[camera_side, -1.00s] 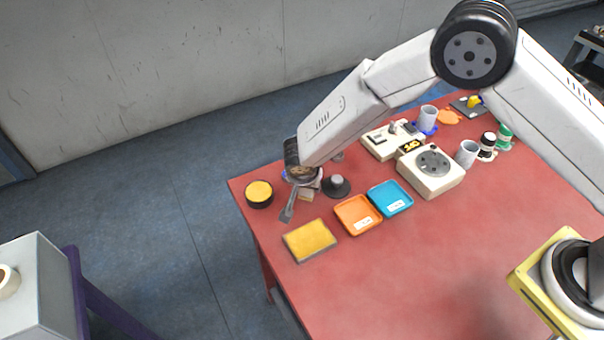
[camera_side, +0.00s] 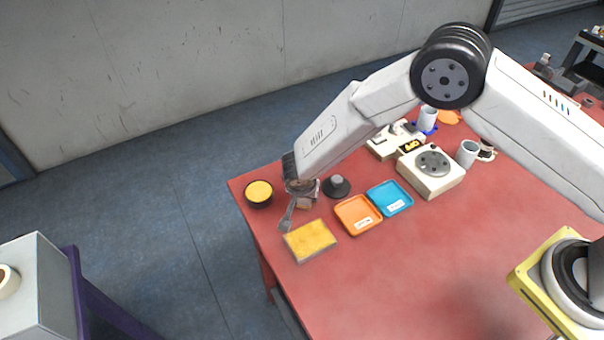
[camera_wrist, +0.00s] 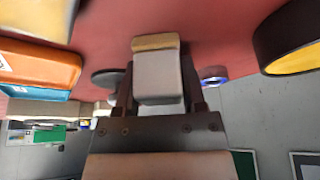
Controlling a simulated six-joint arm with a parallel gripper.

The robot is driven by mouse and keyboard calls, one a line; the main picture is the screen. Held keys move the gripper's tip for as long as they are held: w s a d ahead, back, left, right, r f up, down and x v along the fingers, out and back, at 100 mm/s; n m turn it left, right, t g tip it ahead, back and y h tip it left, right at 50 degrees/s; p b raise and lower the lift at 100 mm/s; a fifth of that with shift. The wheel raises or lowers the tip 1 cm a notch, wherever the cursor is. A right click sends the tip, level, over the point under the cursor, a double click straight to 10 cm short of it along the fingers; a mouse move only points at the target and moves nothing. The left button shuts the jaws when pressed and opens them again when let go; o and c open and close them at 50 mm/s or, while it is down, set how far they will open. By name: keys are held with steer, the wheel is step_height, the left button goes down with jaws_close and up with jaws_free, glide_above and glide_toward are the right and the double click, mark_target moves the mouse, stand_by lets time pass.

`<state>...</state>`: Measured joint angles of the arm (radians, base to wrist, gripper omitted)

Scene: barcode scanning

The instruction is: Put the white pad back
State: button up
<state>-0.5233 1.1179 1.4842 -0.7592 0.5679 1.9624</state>
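The white pad (camera_wrist: 158,78) is a small pale block with a tan end face. In the wrist view it sits between the two dark fingers of my gripper (camera_wrist: 160,95), which look closed on its sides. In the side view my gripper (camera_side: 297,213) is low over the table's far left corner, fingers pointing down. The pad's tan part (camera_side: 305,203) shows beside a finger there, and the rest is partly hidden. It is unclear whether the pad touches the table.
A yellow pad (camera_side: 310,239) lies just in front of my gripper. A round black dish with yellow filling (camera_side: 259,193) stands left, a dark knobbed thing (camera_side: 337,187) right. Orange (camera_side: 352,229) and blue (camera_side: 396,209) trays lie to the right. The red table (camera_side: 430,270) is clear in front.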

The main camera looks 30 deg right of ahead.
steer(key=o, duration=0.4)
steer(key=shift+r, duration=0.2)
steer(key=v, duration=1.2)
stand_by(0.5)
steer(key=s+d+r+n+y, duration=0.1)
steer(key=s+d+r+n, duration=0.3)
steer(key=s+d, duration=0.4)
steer(key=s+d+r+n+y, duration=0.2)
steer(key=s+d+r+n, duration=0.2)
steer(key=s+d, duration=0.4)
steer(key=shift+s+d+r+n+g, duration=0.3)
steer(key=shift+d+r+n, duration=0.15)
steer(key=shift+d, duration=3.25)
